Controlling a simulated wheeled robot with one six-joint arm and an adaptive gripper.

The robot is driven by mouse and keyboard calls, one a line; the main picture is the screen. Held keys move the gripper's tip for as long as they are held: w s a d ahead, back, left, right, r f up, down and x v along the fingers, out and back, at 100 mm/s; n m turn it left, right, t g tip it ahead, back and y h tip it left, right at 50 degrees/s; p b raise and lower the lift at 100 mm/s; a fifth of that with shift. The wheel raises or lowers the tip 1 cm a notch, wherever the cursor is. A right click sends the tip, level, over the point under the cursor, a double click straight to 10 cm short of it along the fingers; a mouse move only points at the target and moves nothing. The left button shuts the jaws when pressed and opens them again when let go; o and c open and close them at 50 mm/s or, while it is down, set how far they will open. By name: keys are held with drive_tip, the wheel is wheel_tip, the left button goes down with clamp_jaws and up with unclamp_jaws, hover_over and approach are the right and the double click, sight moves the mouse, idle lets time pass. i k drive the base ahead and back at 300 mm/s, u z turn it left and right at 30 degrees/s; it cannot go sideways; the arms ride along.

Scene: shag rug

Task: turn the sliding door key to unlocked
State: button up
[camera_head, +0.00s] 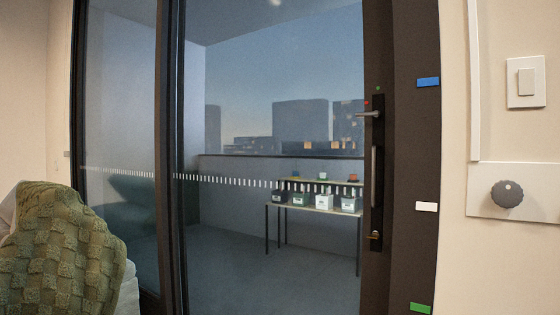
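The sliding door (376,285) is a tall glass panel in a dark frame and looks shut against the dark jamb at right. A black lock plate with a vertical pull handle (374,175) is on its right stile. A silver lever-like turn piece (367,114) at the plate's top lies about horizontal, pointing left. A red dot (366,103) is just above it, and a green dot (378,89) is higher and to the right. A small brass-coloured piece (375,235) is at the plate's bottom; I cannot tell which piece is the key. My gripper is not in view.
Blue (428,82), white (427,207) and green (420,308) tags are on the jamb. A light switch (526,82) and a round dark knob (507,194) are on the right wall. A green throw (62,250) covers furniture at lower left.

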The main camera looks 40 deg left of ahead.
sight(376, 234)
drive_tip(key=z, duration=0.1)
drive_tip(key=k, duration=0.3)
drive_tip(key=u, duration=0.4)
drive_tip(key=i, duration=0.25)
drive_tip(key=u, duration=1.4)
drive_tip(key=k, duration=0.95)
drive_tip(key=z, duration=1)
drive_tip(key=i, duration=1.35)
drive_tip(key=u, duration=0.5)
